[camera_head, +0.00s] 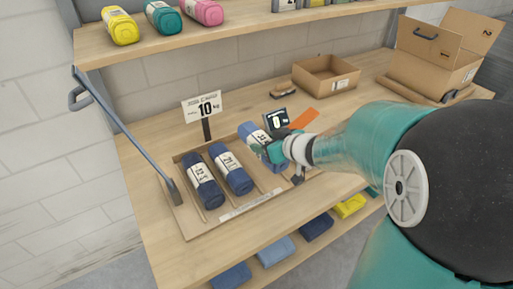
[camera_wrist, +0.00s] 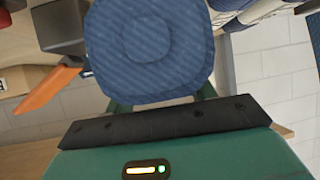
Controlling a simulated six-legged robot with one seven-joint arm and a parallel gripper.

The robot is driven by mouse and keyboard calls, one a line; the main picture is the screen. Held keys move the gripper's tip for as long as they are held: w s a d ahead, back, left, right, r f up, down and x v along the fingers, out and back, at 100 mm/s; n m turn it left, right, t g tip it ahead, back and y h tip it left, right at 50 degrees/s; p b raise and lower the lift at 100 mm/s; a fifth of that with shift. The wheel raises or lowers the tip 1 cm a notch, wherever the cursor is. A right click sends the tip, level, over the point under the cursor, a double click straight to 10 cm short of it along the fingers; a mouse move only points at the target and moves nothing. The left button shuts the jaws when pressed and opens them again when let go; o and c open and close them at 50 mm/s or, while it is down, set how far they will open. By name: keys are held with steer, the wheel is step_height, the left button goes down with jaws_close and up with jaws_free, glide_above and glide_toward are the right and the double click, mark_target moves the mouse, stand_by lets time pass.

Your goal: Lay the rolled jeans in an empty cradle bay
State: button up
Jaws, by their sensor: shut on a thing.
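A blue rolled pair of jeans (camera_head: 254,134) with a white label band is held in my gripper (camera_head: 274,152). In the wrist view, the end of the jeans roll (camera_wrist: 150,45) fills the top middle, beyond the dark gripper edge. The wooden cradle tray (camera_head: 188,222) lies on the bench. Two darker labelled rolls (camera_head: 201,181) (camera_head: 231,168) lie side by side in its left bays. The held roll is at the back of the tray's right part, where no other roll shows. My arm hides part of that side, and I cannot tell whether the held roll touches the tray.
A "10" sign (camera_head: 205,108) stands behind the tray. A small dark display (camera_head: 277,120) and an orange piece (camera_head: 303,118) are close behind the gripper. A grey-blue bar (camera_head: 125,132) slants at the left. Cardboard boxes (camera_head: 326,78) sit farther back; a shelf (camera_head: 240,25) hangs above.

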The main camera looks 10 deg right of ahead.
steer(key=f, duration=0.1)
steer(key=w+a+f, duration=0.1)
steer(key=w+f, duration=0.1)
steer(key=shift+w+a+f, duration=0.15)
steer(key=shift+w+a, duration=0.1)
steer(key=shift+f, duration=1.5)
steer(key=shift+f, duration=0.15)
steer(key=o, duration=1.3)
steer(key=shift+o, duration=0.2)
